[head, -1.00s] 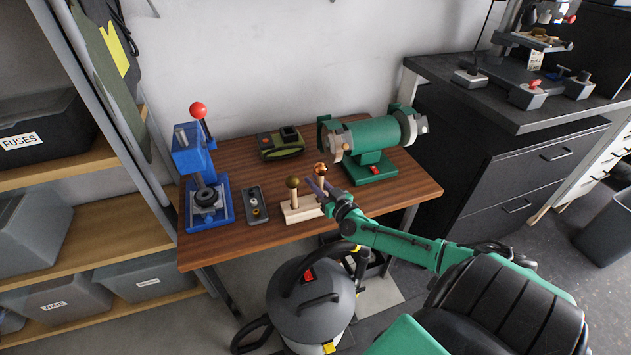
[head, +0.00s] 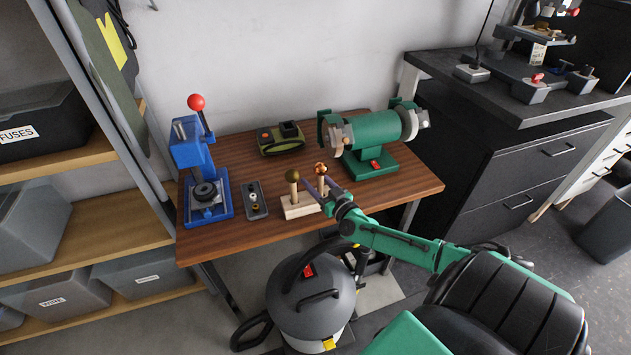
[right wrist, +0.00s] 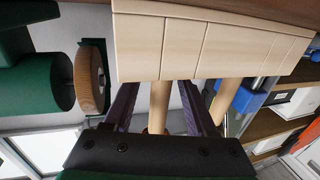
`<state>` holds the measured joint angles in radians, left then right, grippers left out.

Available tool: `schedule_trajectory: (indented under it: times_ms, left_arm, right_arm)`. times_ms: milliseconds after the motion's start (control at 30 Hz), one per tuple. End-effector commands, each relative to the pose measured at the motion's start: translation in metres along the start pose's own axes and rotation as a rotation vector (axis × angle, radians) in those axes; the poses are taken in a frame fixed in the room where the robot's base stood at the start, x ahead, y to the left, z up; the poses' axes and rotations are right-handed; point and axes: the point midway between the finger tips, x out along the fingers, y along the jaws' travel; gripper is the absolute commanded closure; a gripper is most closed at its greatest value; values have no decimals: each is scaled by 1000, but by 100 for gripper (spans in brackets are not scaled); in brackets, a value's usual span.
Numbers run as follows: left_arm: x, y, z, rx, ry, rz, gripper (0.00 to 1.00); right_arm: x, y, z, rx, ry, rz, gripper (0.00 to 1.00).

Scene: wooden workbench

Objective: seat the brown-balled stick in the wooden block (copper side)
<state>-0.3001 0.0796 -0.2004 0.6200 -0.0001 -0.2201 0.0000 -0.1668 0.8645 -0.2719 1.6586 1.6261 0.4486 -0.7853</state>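The pale wooden block (head: 299,206) stands near the front edge of the workbench and fills the top of the right wrist view (right wrist: 215,45). The brown-balled stick (head: 320,170), with a copper-brown ball, stands upright at the block's right end. A second stick (head: 292,178) with a darker olive ball stands at its left end. My right gripper (head: 319,188) is at the brown-balled stick. In the right wrist view its purple fingers stand either side of that stick's shaft (right wrist: 159,103), with gaps showing. How deep the shaft sits is unclear. My left gripper is out of view.
A green bench grinder (head: 370,135) stands behind and right of the block. A blue press (head: 190,150) with a red knob stands at the left, beside a small grey tray (head: 256,210). A green device (head: 280,140) lies at the back. The front right of the bench is clear.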

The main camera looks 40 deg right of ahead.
Motion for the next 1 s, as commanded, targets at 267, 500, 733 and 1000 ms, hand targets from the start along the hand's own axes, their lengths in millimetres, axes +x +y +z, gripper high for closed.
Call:
schedule_trajectory:
  times_ms: [267, 500, 733, 1000]
  left_arm:
    - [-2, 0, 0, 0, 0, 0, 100]
    - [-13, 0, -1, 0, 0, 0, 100]
    - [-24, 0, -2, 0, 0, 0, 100]
    - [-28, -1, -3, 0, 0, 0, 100]
  right_arm:
    - [-4, 0, 0, 0, -3, 0, 43]
    - [-46, 0, 0, -2, -8, -2, 43]
    - [-104, 0, 0, 0, -8, 0, 43]
    - [-145, 0, 0, 0, -1, 0, 43]
